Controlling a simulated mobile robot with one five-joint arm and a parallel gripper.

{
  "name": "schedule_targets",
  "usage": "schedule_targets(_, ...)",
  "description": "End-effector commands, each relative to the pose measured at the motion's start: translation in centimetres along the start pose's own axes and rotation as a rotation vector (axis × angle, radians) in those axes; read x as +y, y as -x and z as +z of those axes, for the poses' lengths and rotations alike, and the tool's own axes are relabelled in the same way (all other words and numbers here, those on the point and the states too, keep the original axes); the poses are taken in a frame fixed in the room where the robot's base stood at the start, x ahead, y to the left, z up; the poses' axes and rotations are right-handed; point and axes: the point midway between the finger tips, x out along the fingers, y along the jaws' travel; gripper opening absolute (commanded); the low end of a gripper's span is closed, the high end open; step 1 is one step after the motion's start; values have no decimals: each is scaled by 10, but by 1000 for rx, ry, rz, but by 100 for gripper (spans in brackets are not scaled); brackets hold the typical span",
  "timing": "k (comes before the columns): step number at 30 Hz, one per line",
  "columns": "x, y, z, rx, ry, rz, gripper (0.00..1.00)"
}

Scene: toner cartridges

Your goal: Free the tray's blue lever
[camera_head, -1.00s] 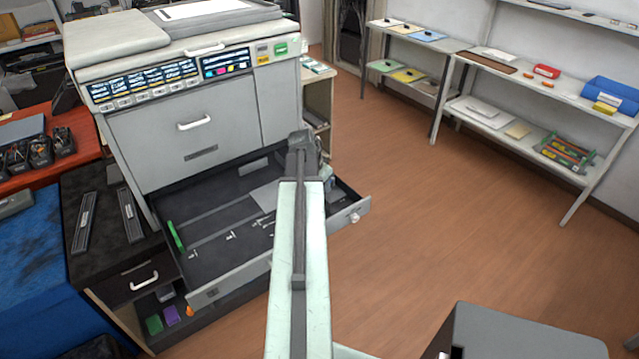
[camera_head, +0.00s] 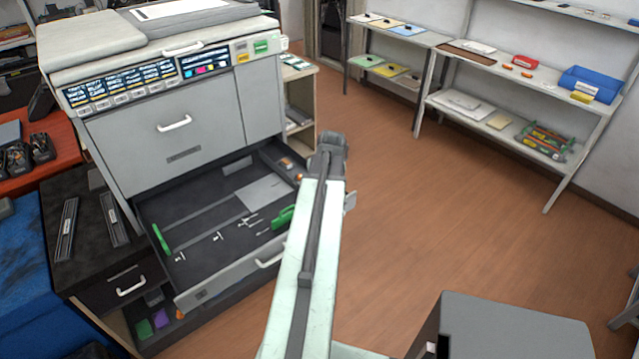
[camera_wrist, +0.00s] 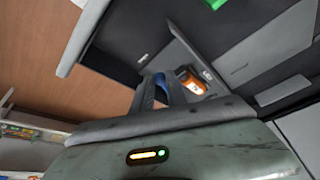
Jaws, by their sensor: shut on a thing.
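The printer's tray (camera_head: 185,222) is pulled out like a drawer below the grey front panel. In the wrist view, a blue piece, the blue lever (camera_wrist: 161,87), shows between the fingers of my gripper (camera_wrist: 158,80), which is shut on it. Most of the lever is covered by the fingers, so I cannot tell its position. In the head view my own arm hides the lever and the fingertips at the tray's right side. An orange piece with a white mark (camera_wrist: 191,82) lies just right of the fingers in the wrist view.
Green pieces stand in the tray at its left (camera_head: 161,239) and right (camera_head: 283,217). The tray's front wall (camera_head: 225,286) has a handle. A dark cabinet (camera_head: 85,235) stands left, and shelves (camera_head: 520,90) at the right. Open floor (camera_head: 430,190) lies right of the tray.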

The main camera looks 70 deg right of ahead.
Motion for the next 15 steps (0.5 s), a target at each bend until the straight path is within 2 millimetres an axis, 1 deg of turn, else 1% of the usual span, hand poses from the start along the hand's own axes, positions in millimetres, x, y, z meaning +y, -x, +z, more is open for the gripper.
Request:
schedule_targets(6,4,0,-2,-1,55,-23,0)
schedule_targets(15,5,0,-2,-2,73,-31,0)
